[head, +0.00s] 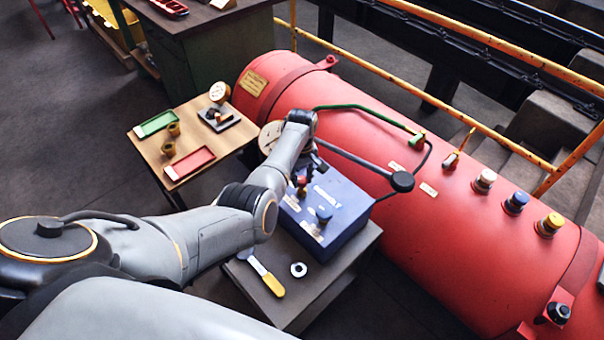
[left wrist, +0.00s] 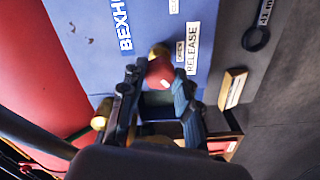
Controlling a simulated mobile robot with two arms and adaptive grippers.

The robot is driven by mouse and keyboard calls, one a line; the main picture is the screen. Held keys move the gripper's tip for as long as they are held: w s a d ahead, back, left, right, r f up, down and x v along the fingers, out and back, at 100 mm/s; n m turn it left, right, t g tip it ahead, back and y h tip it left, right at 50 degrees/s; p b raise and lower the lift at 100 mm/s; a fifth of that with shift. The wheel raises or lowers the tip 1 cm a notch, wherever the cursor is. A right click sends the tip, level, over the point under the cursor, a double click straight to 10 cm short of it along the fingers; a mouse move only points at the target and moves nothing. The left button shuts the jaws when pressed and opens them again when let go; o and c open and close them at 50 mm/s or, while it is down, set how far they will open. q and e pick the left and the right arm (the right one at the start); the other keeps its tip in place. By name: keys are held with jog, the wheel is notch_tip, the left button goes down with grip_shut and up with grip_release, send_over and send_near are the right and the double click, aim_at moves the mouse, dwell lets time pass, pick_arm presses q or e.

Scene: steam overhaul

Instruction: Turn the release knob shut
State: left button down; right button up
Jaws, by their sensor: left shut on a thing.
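The release knob is a red knob (left wrist: 160,72) beside a white RELEASE label (left wrist: 192,48) on the blue box in the left wrist view. My left gripper (left wrist: 157,84) has its two dark fingers on either side of the knob and is shut on it. In the head view the same gripper (head: 304,177) reaches down onto the far left part of the blue box (head: 345,200), and the red knob is mostly hidden behind it. The knob's turn position cannot be told. My right gripper is not in view.
A grey bar ends in a black knob (head: 402,181) above the box. A large red tank (head: 460,225) lies behind and to the right. A wooden side table (head: 150,150) holds trays.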

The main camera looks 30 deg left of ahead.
aim_at(302, 179)
pick_arm(q)
jog(key=m+p, duration=0.1)
jog(key=m, duration=0.2)
jog(key=shift+m, duration=0.4)
jog(key=shift+m+p, duration=0.6)
jog(key=shift+m, duration=1.7)
jog(key=c, duration=1)
grip_release()
jog(key=shift+r, duration=0.15)
notch_tip(302, 179, up, 12)
jog(key=shift+f, duration=0.15)
jog(key=shift+s+f, duration=0.1)
